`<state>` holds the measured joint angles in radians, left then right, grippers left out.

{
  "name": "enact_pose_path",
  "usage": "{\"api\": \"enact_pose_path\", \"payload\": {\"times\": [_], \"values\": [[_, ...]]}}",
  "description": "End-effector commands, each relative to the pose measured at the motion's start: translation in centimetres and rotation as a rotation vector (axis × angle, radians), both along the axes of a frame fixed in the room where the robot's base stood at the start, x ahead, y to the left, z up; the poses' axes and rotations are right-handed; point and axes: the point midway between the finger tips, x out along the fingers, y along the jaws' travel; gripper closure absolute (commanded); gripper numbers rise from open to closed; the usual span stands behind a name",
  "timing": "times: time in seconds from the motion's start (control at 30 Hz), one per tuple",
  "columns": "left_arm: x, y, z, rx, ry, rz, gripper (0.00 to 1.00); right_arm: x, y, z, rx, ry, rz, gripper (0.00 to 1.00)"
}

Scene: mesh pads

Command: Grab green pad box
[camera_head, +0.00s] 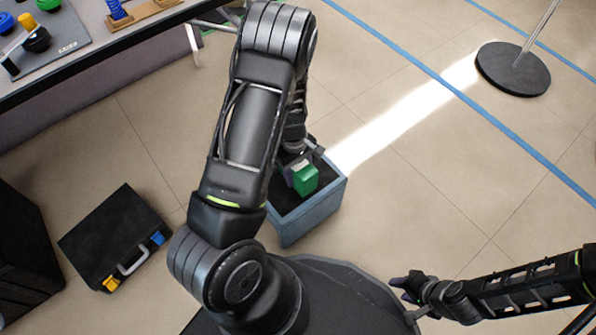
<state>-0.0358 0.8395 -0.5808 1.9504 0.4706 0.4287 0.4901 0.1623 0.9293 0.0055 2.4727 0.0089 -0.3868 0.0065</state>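A small green pad box (305,180) with a pale patch on top shows at the mouth of a blue-grey bin (310,222) with a dark inside. My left arm reaches up over the middle and down to the bin. Its gripper (304,163) is at the box, with fingers close against it. The arm hides part of this gripper, so I cannot tell whether it grips the box, or whether the box rests in the bin or hangs above its floor. My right gripper (402,290) is at the lower right, empty, its fingers apart, away from the bin.
A black case (117,240) with blue and yellow latches lies on the floor at left. A dark cabinet (25,250) stands at the left edge. A table (90,50) with coloured items is at top left. A round black stand base (512,69) is at top right. The floor right of the bin is clear.

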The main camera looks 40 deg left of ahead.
Motion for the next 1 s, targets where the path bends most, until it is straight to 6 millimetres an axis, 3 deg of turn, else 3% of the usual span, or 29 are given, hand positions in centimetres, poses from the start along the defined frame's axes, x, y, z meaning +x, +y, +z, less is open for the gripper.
{"api": "enact_pose_path", "payload": {"times": [0.5, 1.0], "values": [[0.1, 0.0, 9.0, 0.000, -0.002, -0.001, 1.00, -0.8, 0.0, 4.8, 0.006, 0.020, 0.012, 0.64], [0.0, 0.0, 9.6, 0.000, 0.000, 0.000, 1.00, -0.9, 0.1, 5.0, 0.007, 0.022, 0.015, 0.64]]}}
